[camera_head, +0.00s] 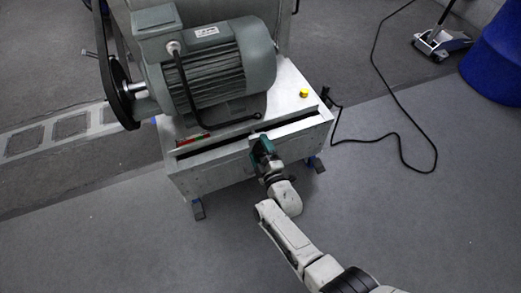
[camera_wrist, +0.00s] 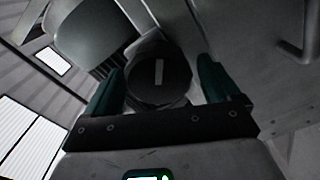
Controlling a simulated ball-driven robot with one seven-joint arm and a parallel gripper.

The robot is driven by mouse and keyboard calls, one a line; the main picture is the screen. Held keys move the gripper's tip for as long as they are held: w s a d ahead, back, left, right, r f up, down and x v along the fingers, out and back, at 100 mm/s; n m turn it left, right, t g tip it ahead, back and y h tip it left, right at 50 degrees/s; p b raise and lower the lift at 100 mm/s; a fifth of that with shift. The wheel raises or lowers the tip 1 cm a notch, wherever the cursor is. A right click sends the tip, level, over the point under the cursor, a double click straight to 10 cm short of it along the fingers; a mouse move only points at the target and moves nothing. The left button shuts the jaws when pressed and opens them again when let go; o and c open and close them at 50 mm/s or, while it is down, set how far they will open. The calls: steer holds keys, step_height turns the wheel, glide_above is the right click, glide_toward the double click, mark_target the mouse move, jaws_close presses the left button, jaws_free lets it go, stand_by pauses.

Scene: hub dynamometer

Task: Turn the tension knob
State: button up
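The tension knob (camera_wrist: 158,72) is a dark round knob with a light bar mark on its face, in the middle of the wrist view. The bar stands nearly upright in that view. My gripper (camera_wrist: 162,66) has its two green fingers apart, one on each side of the knob. A narrow gap shows between the knob and the right finger; contact on the left is hard to tell. In the head view my gripper (camera_head: 262,146) is at the front face of the light grey cabinet (camera_head: 212,174), and it hides the knob there.
A large grey motor (camera_head: 215,70) with a black pulley wheel (camera_head: 122,92) stands on the cabinet. A yellow button (camera_head: 303,93) is on the top right. A black cable (camera_head: 392,98) runs over the floor at right, near a blue barrel (camera_head: 497,60). The front floor is clear.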

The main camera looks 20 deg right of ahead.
steer(key=shift+s, duration=0.1)
steer(key=s+p, duration=0.5)
steer(key=s, duration=0.5)
steer(key=shift+s, duration=0.35)
steer(key=s+d+r+m+g, duration=0.35)
steer(key=s+m+g, duration=0.2)
steer(key=s, duration=0.35)
steer(key=s+d+r+m+g, duration=0.2)
steer(key=s+r+m+g, duration=0.3)
steer(key=s, duration=0.4)
steer(key=s+d+r+m+g, duration=0.35)
steer(key=s+g, duration=0.25)
steer(key=s, duration=0.2)
step_height(320, 180, up, 23)
steer(key=p, duration=2.2)
steer(key=shift+s+a+f, duration=0.15)
steer(key=shift+s+a, duration=0.15)
steer(key=shift+s, duration=0.05)
